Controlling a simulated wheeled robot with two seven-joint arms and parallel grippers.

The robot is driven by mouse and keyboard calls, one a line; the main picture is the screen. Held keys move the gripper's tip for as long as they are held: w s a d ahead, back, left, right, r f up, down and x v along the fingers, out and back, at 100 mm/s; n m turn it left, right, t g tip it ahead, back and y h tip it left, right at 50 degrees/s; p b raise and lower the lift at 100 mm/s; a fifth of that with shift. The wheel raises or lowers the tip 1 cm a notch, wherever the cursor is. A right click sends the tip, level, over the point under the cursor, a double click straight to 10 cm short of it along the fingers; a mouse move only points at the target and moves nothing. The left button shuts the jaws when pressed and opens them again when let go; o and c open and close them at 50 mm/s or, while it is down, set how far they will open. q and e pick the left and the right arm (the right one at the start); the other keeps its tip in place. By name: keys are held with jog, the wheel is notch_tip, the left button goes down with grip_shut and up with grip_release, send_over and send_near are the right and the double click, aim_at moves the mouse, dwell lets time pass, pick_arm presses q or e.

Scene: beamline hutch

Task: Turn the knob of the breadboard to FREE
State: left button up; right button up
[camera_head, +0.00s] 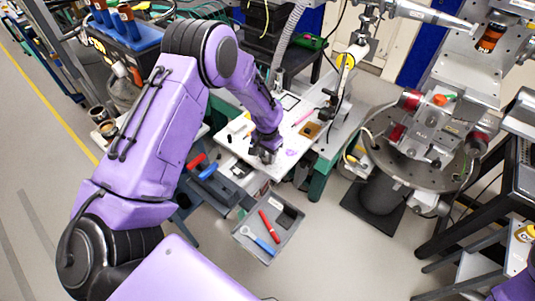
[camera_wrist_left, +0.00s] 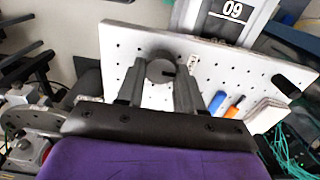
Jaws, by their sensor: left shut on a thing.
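The breadboard (camera_wrist_left: 125,48) is a pale plate with rows of small holes, seen in the left wrist view. Its knob (camera_wrist_left: 160,68) is a round grey disc with a dark mark on its right side. My left gripper (camera_wrist_left: 158,82) has one finger on each side of the knob and is shut on it. In the head view my left gripper (camera_head: 266,155) reaches down to the pale board (camera_head: 290,160), and the hand hides the knob there. I cannot read any FREE marking. My right gripper is not in view.
A grey tray (camera_head: 243,232) below the board holds a red tool (camera_head: 270,226) and a blue tool (camera_head: 259,241). A round metal stage (camera_head: 400,160) with fittings stands to the right. Orange and blue tools (camera_wrist_left: 216,103) lie near the gripper in the wrist view.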

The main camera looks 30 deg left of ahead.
aim_at(267, 157)
pick_arm(q)
jog(key=o, duration=1)
jog(key=shift+o, duration=0.2)
notch_tip(267, 157, up, 11)
jog(key=b, duration=0.2)
jog(key=shift+f, duration=0.2)
